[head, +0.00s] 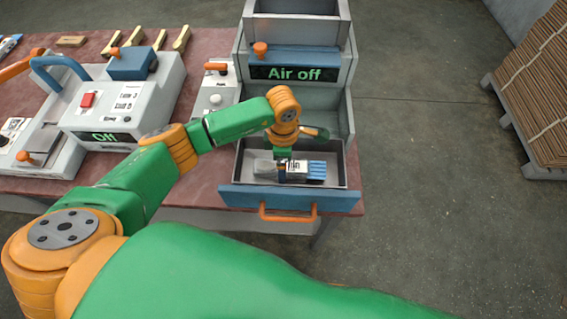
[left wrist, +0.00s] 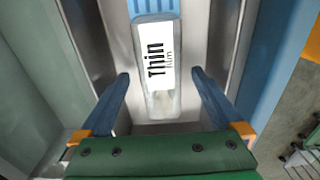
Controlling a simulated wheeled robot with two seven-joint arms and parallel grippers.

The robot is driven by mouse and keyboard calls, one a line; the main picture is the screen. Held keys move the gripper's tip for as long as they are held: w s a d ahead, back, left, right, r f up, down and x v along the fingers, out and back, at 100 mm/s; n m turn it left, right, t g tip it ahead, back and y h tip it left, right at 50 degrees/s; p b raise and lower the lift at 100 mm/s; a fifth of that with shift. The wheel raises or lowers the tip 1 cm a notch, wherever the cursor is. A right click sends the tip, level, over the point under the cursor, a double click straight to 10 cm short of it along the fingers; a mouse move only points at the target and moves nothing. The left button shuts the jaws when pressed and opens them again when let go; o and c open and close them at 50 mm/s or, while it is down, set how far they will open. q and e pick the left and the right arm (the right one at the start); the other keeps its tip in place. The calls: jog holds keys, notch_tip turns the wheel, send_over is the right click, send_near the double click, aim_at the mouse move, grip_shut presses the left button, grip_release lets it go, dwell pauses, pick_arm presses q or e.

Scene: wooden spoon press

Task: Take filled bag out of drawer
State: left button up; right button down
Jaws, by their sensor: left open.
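The drawer (head: 337,172) is pulled open, with a blue front and an orange handle (head: 287,214). The bag (head: 317,170) lies flat inside it, with a blue ribbed end, a white "Thin film" label and a clear end. The bag (left wrist: 158,98) also shows in the left wrist view, its blue end at the top. My left gripper (left wrist: 160,76) is open, with one blue finger on each side of the bag and a gap to it on both sides. In the head view it points down over the drawer and hides part of the bag. My right gripper is not in view.
A grey machine with an "Air off" display (head: 295,73) rises behind the drawer. A white press with an "Off" display (head: 125,105) stands on the reddish table (head: 205,178) at left. A pallet of brown stacked sheets (head: 535,85) is at right, with open floor between.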

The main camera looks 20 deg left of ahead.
pick_arm(q)
jog(key=shift+f, duration=0.15)
jog(key=c, duration=1.4)
